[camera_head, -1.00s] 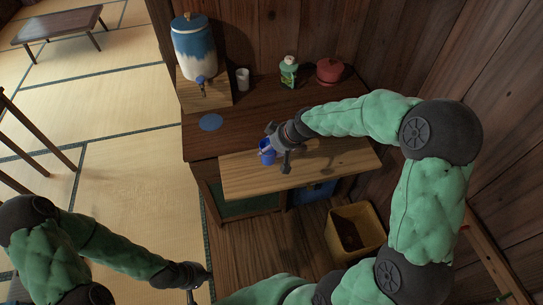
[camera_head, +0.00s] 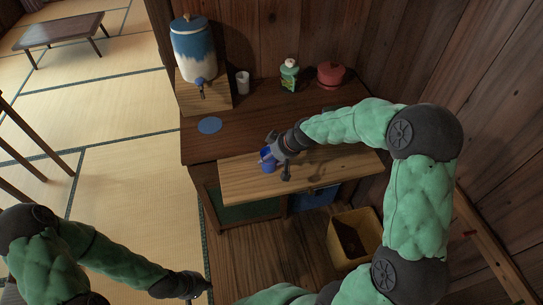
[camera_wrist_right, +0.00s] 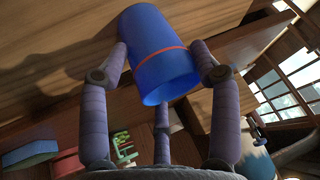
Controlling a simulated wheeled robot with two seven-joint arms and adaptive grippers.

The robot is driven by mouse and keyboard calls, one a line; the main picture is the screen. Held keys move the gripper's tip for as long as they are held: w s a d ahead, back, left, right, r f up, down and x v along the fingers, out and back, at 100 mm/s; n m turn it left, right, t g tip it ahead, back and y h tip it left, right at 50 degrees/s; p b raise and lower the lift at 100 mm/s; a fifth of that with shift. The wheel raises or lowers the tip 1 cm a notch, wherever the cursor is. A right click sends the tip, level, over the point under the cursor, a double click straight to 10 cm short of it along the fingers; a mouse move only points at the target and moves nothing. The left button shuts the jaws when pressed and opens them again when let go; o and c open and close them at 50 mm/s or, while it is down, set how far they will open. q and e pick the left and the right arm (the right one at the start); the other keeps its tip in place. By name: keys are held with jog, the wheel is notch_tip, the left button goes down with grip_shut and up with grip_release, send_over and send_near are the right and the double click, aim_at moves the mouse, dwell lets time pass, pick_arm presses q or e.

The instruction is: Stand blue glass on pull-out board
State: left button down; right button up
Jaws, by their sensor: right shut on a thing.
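The blue glass (camera_head: 267,165) is at the left half of the pale wooden pull-out board (camera_head: 238,184), which juts from the dark cabinet. In the right wrist view the glass (camera_wrist_right: 158,50) shows an orange band and sits between the fingers. My right gripper (camera_head: 275,157) is shut on it; its fingers (camera_wrist_right: 162,75) press on both sides. The gripper partly hides the glass in the head view. I cannot tell whether the glass touches the board. My left gripper (camera_head: 197,291) is low near the bottom edge, away from the board, and its fingers are hardly visible.
On the cabinet top (camera_head: 245,130) stand a blue-and-white dispenser (camera_head: 193,48) on a wooden stand, a white cup (camera_head: 243,82), a green bottle (camera_head: 289,75) and a red pot (camera_head: 330,75). A blue round mat (camera_head: 209,125) lies there. A yellow bin (camera_head: 345,253) stands below. The board's right part is clear.

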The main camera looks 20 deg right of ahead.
jog(key=o, duration=1.2)
jog(key=shift+r+p, duration=0.25)
jog(key=shift+p, duration=0.1)
jog(key=p+v, duration=0.3)
jog(key=v, duration=0.9)
jog(key=shift+a+f, duration=0.1)
